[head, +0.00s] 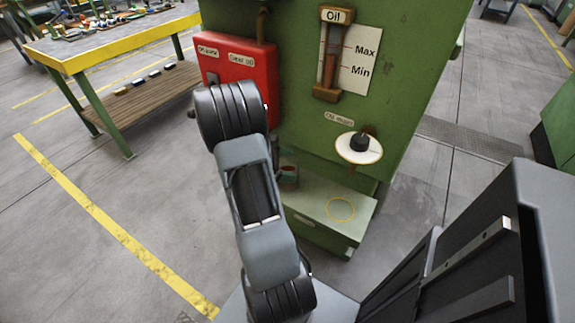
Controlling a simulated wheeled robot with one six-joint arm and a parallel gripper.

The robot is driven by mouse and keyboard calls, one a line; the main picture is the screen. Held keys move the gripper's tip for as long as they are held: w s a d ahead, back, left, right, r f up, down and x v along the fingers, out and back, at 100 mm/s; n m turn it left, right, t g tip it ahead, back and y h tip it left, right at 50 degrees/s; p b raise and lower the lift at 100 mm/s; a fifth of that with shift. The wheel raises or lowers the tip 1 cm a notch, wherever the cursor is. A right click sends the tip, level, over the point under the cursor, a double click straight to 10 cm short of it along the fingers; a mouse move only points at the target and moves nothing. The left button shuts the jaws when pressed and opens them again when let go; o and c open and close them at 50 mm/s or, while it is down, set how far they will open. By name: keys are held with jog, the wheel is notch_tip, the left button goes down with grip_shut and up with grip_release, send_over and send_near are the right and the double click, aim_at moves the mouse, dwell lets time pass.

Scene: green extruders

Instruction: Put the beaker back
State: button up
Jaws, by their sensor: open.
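A small beaker (289,179) with a dark reddish and teal look stands at the left part of the green ledge of the machine. My arm covers part of its left side. A yellow circle (341,208) is marked on the ledge to the right of the beaker, and nothing stands on it. My gripper is not visible; only my arm's links show, rising in front of the red box. I cannot tell where the gripper is relative to the beaker.
The green machine carries a red box (241,75), an oil gauge (331,55) marked Max and Min, and a black knob (360,142) on a white disc. A yellow-edged workbench (110,45) with tools stands at the upper left. The floor between is clear.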

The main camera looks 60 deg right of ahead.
jog(key=shift+r, duration=0.1)
jog(key=shift+w+a+r, duration=0.1)
jog(key=shift+w+r, duration=0.05)
jog(key=shift+r, duration=0.05)
jog(key=p+v, duration=0.3)
jog(key=v, duration=0.9)
jog(key=a+r+m+t+y, duration=0.2)
jog(key=a+t, duration=0.2)
jog(key=a, duration=0.5)
jog(key=s+a+r+m+t+y, duration=0.1)
jog(key=a+r+m+t+y, duration=0.1)
jog(key=a+t, duration=0.3)
jog(key=s+a+r+m+t+y, duration=0.1)
jog(key=a+r+m+t+y, duration=0.1)
jog(key=a, duration=1)
jog(key=shift+s+a+r+m+t+y, duration=0.35)
jog(key=shift+m+t+y, duration=0.5)
jog(key=shift+t, duration=0.65)
jog(key=shift+w+d, duration=0.1)
